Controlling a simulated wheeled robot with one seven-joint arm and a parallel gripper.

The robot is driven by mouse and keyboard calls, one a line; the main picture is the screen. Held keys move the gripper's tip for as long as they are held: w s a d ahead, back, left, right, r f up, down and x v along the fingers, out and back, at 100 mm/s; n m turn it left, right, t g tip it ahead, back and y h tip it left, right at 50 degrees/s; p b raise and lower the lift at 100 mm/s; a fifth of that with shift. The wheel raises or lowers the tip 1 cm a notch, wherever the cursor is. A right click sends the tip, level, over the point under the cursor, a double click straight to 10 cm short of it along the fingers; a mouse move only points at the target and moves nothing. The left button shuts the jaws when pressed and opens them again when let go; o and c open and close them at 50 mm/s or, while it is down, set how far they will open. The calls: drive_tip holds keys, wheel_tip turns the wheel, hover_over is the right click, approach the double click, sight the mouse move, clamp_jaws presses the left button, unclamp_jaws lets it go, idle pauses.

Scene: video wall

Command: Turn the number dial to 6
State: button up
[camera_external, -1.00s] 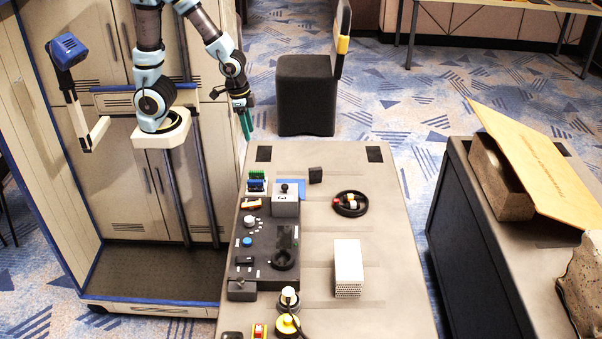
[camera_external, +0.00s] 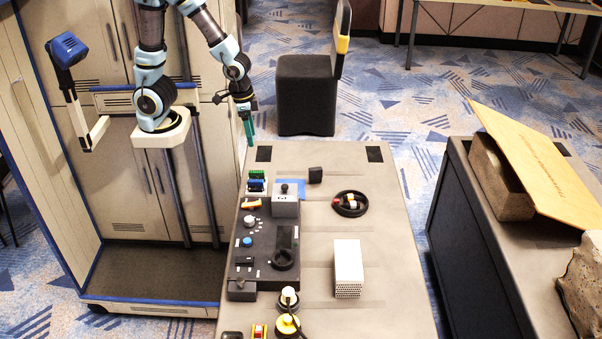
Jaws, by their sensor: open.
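A dark control panel (camera_external: 265,228) lies along the left side of the table. It carries a white knob (camera_external: 249,221) with small marks around it, a blue knob (camera_external: 247,242) below that, and a round black dial (camera_external: 283,259) at the lower right. The numbers are too small to read, so I cannot tell which is the number dial or where it points. My gripper (camera_external: 251,144) is open and empty, its green fingers pointing down at the table's far left corner. It is well apart from the panel.
Between my gripper and the panel stand a small green and blue block (camera_external: 257,182) and a grey joystick box (camera_external: 286,204). A black ring (camera_external: 350,204) and a white perforated box (camera_external: 348,266) sit further right. The table's right side is clear.

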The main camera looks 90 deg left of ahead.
drive_tip(key=w+d+f+n+g, duration=0.15)
drive_tip(key=d+n, duration=0.35)
drive_tip(key=d, duration=0.5)
drive_tip(key=n+p, duration=0.1)
drive_tip(key=n, duration=0.6)
approach(249, 218)
drive_tip(key=f, duration=0.3)
drive_tip(key=f+p, duration=0.1)
drive_tip(key=f, duration=0.5)
drive_tip(key=shift+d, duration=0.25)
clamp_jaws()
